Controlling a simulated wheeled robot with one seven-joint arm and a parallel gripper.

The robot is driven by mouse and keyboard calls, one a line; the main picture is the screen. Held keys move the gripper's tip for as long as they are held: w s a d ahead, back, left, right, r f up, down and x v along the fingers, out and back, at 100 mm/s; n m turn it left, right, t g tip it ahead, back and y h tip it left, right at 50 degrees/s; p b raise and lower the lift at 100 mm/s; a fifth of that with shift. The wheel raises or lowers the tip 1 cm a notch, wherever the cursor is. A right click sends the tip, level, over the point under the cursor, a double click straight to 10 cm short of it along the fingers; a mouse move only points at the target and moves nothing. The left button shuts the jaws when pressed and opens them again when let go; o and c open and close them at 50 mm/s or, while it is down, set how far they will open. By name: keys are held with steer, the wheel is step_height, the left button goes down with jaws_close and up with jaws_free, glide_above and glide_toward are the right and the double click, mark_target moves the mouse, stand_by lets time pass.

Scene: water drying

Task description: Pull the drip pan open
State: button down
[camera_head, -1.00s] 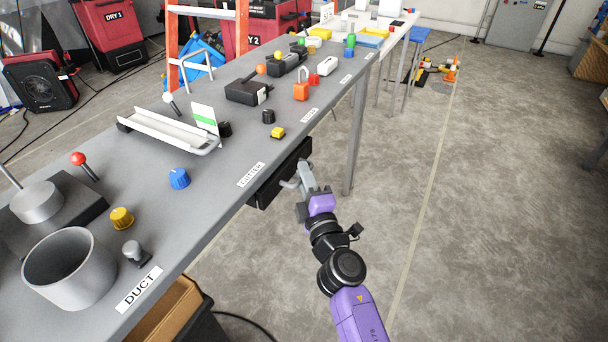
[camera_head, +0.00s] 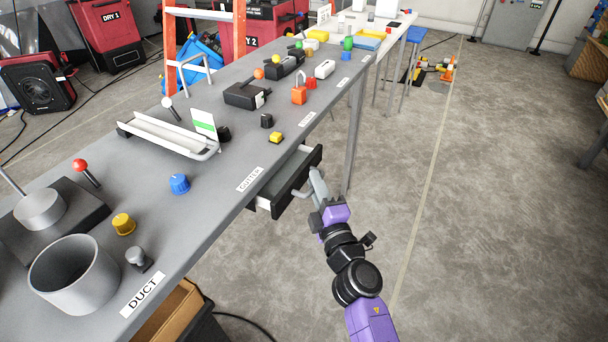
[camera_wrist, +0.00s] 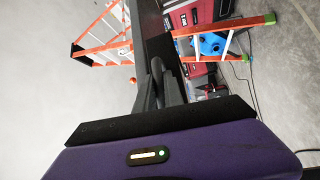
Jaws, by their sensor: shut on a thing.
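The drip pan (camera_head: 283,197) is a black-fronted drawer under the grey bench's edge, below the GUTTER label. It is part-way out, and its pale inside shows between its front and the bench. My gripper (camera_head: 314,178) is shut on the grey bar handle (camera_head: 301,191) on the pan's front. In the wrist view, my gripper's dark fingers (camera_wrist: 167,85) reach to the dark pan front (camera_wrist: 150,35); the handle is mostly hidden there.
The bench (camera_head: 225,200) carries a white gutter tray (camera_head: 165,138), a blue knob (camera_head: 179,183), a grey cup (camera_head: 75,280) and several small parts. A table leg (camera_head: 354,140) stands just beyond the pan.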

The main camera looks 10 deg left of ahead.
steer(key=s+d+p, duration=0.4)
steer(key=d+p, duration=0.1)
steer(key=d, duration=0.6)
steer(key=c, duration=1.5)
jaws_free()
steer(key=shift+o, duration=0.2)
steer(key=p+v, duration=0.1)
steer(key=v, duration=0.6)
steer(key=shift+s, duration=0.35)
steer(key=shift+d+f, duration=0.1)
steer(key=shift+d, duration=0.05)
